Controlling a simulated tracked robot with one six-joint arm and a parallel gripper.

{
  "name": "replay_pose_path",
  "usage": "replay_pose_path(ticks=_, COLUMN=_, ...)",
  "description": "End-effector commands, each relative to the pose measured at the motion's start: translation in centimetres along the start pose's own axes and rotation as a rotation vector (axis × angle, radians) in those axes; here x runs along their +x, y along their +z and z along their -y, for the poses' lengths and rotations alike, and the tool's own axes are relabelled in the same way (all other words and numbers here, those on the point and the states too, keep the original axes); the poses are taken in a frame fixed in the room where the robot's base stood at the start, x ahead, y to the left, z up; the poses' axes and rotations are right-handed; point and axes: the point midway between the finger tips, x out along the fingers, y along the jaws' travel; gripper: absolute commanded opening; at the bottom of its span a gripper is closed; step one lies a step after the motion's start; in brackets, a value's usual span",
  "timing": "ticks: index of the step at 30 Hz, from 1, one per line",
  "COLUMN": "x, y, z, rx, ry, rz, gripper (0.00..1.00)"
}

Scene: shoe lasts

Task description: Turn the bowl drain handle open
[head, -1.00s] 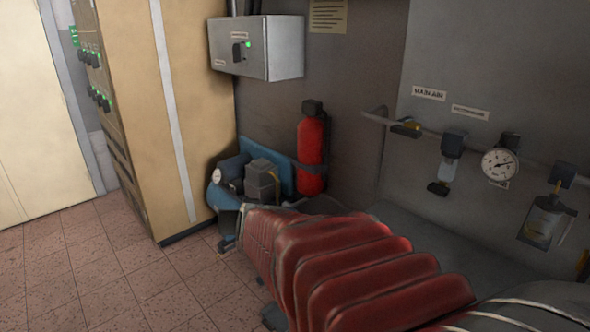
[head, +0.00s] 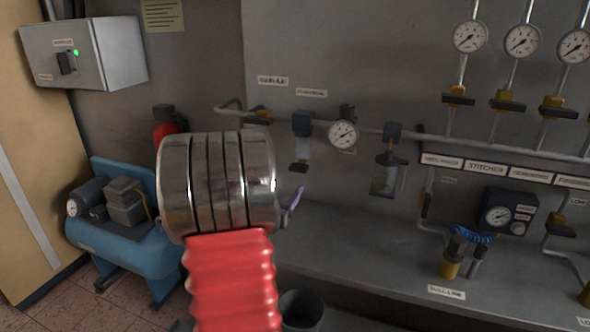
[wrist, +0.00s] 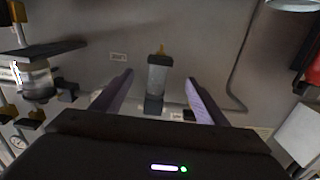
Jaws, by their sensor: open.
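The wrist view appears upside down and shows a clear bowl (wrist: 157,78) with dark ends and a small yellow tip (wrist: 161,48). This bowl lies between the fingers of my gripper (wrist: 158,82) in that picture. My gripper is open and empty, and appears short of the wall.
A second bowl (head: 385,178) and a gauge (head: 343,134) are on the same pipe. A blue compressor (head: 125,245) and a red extinguisher (head: 164,134) stand left. A grey ledge (head: 370,235) runs below. A bucket (head: 301,310) is under my arm.

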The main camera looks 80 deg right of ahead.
Motion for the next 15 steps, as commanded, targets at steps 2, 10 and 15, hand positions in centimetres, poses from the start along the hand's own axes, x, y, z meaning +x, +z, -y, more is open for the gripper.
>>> replay_pose_path(ticks=2, x=0.0, y=0.0, z=-0.1, rx=0.000, ry=0.003, rz=-0.002, gripper=0.67)
replay_pose_path(ticks=10, x=0.1, y=-0.1, z=0.0, rx=0.000, ry=0.000, rz=-0.001, gripper=0.67)
replay_pose_path(ticks=15, x=1.1, y=-0.1, z=0.0, rx=0.001, ry=0.002, rz=-0.001, gripper=0.67)
